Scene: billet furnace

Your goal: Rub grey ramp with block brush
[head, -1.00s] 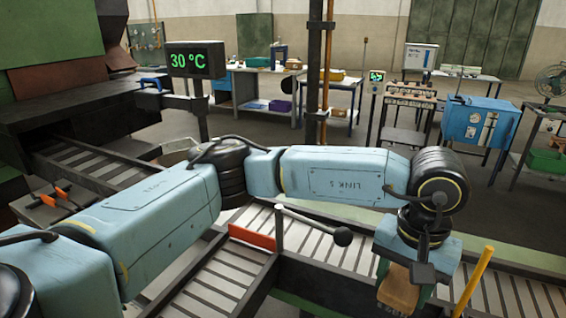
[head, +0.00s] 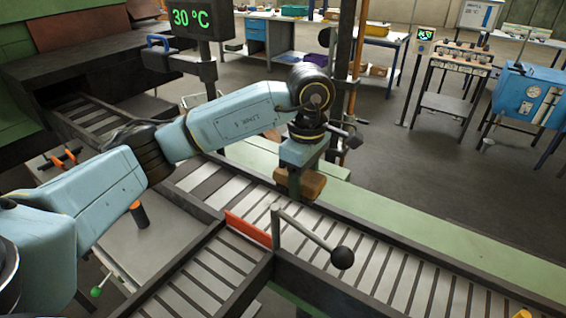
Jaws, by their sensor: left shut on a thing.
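My left gripper (head: 295,172) is shut on a brown block brush (head: 312,186), which hangs below it. The brush is over the far side of the long grey slatted track (head: 345,238), close to its dark far rail. I cannot tell whether it touches the slats. A shorter grey slatted branch (head: 205,272) joins the track at the front, behind an orange gate (head: 248,229). I cannot tell which of these slatted surfaces is the grey ramp. My right gripper is not in view.
A lever with a black ball (head: 342,257) stands up beside the orange gate, in front of the brush. A pale green beam (head: 420,250) runs along the track's far side. A dark furnace mouth (head: 60,75) and a 30 °C display (head: 190,18) are at upper left.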

